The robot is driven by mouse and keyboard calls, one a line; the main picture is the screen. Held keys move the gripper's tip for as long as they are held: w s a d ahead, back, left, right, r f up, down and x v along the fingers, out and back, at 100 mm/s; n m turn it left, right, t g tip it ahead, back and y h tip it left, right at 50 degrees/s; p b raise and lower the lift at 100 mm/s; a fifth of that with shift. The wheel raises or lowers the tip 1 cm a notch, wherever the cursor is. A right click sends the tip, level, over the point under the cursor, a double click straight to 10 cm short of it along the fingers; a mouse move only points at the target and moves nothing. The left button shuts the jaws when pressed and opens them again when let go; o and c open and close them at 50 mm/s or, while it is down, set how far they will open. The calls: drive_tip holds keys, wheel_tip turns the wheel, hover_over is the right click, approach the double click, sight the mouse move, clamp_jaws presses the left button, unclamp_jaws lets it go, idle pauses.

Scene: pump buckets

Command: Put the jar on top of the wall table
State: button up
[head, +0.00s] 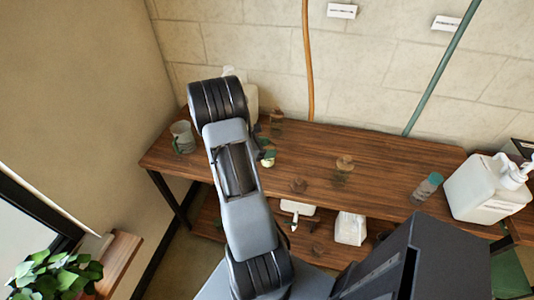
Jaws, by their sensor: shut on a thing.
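The wooden wall table (220,172) stands against the pale block wall, with a lower shelf under its top. A small clear jar with a teal lid (427,187) stands upright near its front right edge. Other small glassy brownish vessels stand on the top: one at the back (277,120), one right of the middle (344,165) and one near the front (298,185). I cannot tell which is the task's jar. Small green and pale items (267,157) show beside the arm.
A grey-green mug (182,137) stands at the table's left end. A white jug (251,101) is partly behind my arm. A large white pump bucket (486,190) stands at the right. White containers (350,229) sit on the lower shelf. A plant (55,278) is at lower left.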

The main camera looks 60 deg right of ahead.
drive_tip(key=shift+w+d+f+p, duration=0.1)
drive_tip(key=shift+d+f+p, duration=0.1)
drive_tip(key=shift+f, duration=0.6)
drive_tip(key=shift+w+d+f+p, duration=0.1)
drive_tip(key=shift+f+p, duration=0.05)
drive_tip(key=shift+f, duration=0.95)
drive_tip(key=shift+f, duration=0.2)
drive_tip(key=o, duration=1.3)
drive_tip(key=shift+r, duration=0.1)
